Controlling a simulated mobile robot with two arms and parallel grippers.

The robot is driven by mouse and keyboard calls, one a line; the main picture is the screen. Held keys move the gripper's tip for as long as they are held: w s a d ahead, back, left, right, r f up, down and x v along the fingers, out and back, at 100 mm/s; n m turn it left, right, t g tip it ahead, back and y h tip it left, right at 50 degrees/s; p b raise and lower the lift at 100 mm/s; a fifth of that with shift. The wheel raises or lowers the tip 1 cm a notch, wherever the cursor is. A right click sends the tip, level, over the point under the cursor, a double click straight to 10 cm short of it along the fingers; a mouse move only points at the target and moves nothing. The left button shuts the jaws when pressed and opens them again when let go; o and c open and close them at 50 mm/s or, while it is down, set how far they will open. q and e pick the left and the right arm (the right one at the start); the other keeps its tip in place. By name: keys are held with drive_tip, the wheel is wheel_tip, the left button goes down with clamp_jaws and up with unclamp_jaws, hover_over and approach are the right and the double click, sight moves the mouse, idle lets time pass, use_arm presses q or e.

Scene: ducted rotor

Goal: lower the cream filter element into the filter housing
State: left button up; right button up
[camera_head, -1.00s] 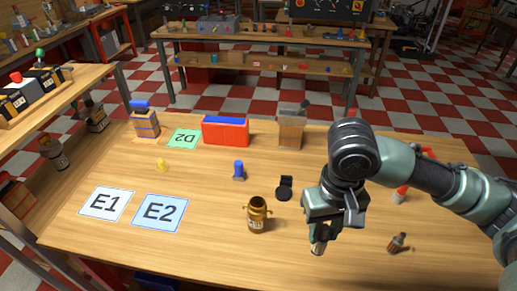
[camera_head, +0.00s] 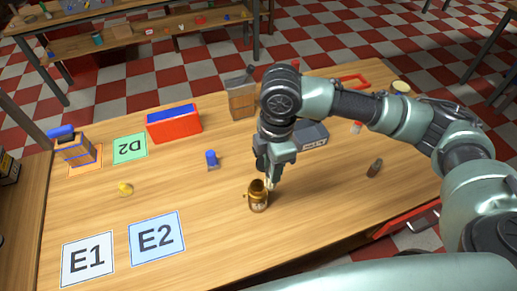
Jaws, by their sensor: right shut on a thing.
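The filter housing (camera_head: 258,201), a small brass-brown pot with side lugs and a pale label, stands upright near the front middle of the table. My right gripper (camera_head: 269,182) points down right above its mouth, a little to the right of its middle. It is shut on a small pale piece, apparently the cream filter element, mostly hidden by the fingers. Its lower end is at the housing's rim; I cannot tell whether it is inside or just above. My left gripper is not in view.
Sheets E1 (camera_head: 88,258) and E2 (camera_head: 157,237) lie at front left. A small dark cylinder (camera_head: 375,168) is at right.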

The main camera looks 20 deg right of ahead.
drive_tip(key=n, duration=0.1)
drive_tip(key=n+p, duration=0.1)
drive_tip(key=n, duration=0.1)
drive_tip(key=w+a+n, duration=0.1)
drive_tip(key=shift+r+n+p, duration=0.25)
drive_tip(key=shift+n+p, duration=0.05)
drive_tip(key=shift+n, duration=0.1)
drive_tip(key=shift+w+a+f+n+p, duration=0.15)
drive_tip(key=shift+w+a+n+p, duration=0.3)
drive_tip(key=shift+n, duration=1.8)
drive_tip(key=shift+w+a+f+n+p, duration=0.1)
drive_tip(key=shift+w+n+p, duration=0.6)
drive_tip(key=shift+n, duration=1.5)
drive_tip(key=shift+w+a+f+n+p, duration=0.25)
drive_tip(key=shift+n+p, duration=0.55)
drive_tip(key=shift+n, duration=1.45)
drive_tip(key=shift+r, duration=0.15)
wheel_tip(320, 180, down, 5)
drive_tip(key=shift+r+b, duration=0.1)
drive_tip(key=shift+b, duration=0.65)
